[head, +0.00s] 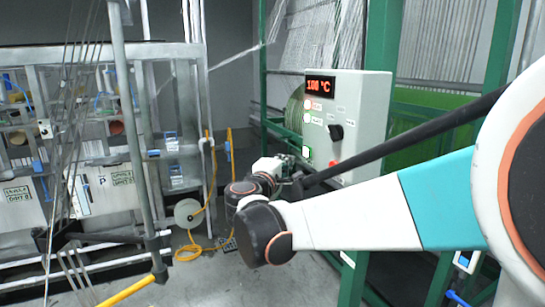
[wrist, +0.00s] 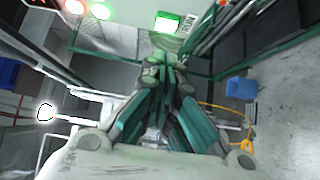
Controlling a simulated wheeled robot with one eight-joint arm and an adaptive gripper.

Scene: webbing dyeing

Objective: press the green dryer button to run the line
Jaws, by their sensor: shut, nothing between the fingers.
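The green button (wrist: 167,23) glows at the top of the wrist view, just beyond the fingertips. My gripper (head: 290,168) is close to the box's lower left, partly hidden by my arm. In the wrist view my gripper (wrist: 172,62) has its fingers together and empty. Whether they touch the button cannot be told.
Green machine posts (head: 381,45) and a spool of thread (head: 294,108) stand behind the box. A grey rack with pipes (head: 130,110) fills the left.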

